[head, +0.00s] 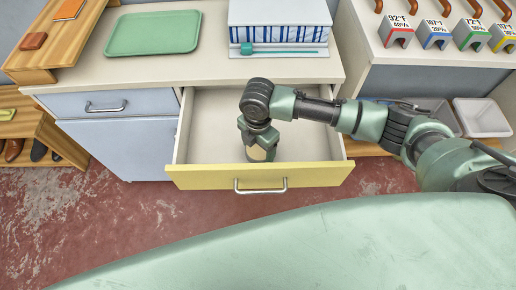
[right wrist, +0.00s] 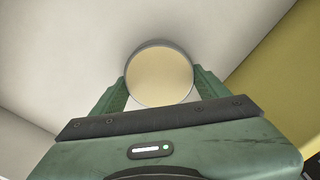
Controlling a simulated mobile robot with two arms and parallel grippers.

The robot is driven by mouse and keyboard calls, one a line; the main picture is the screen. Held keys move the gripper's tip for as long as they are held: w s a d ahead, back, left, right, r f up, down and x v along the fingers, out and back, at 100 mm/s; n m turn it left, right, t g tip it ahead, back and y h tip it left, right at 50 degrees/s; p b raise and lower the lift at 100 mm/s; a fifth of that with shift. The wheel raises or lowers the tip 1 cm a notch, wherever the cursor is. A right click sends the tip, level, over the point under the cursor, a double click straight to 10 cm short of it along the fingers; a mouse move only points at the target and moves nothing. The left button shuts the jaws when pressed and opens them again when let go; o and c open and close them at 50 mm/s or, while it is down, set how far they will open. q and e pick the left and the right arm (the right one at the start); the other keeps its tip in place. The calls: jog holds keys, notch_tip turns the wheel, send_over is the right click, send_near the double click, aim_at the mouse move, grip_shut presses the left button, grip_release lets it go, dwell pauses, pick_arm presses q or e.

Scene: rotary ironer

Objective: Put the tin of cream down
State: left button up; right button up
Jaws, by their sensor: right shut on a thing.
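The tin of cream (head: 257,153) is a small round tin with a pale cream-coloured side, upright inside the open drawer (head: 210,140). In the right wrist view its round beige top (right wrist: 160,76) shows between the two green fingers. My right gripper (head: 258,146) points down into the drawer and is shut on the tin. The tin is at or close to the drawer floor; I cannot tell whether it touches. The drawer has a yellow front and a pale, otherwise empty interior. My left gripper is not in view.
The drawer front with its metal handle (head: 260,187) juts out below the counter. Labelled blocks (head: 397,33) stand at the right. Free drawer floor lies around the tin.

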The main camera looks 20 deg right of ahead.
aim_at(258, 150)
jog(key=shift+f, duration=0.4)
jog(key=shift+f, duration=0.15)
jog(key=o, duration=1.6)
notch_tip(258, 150, up, 12)
jog(key=shift+r, duration=0.15)
jog(key=shift+r, duration=0.1)
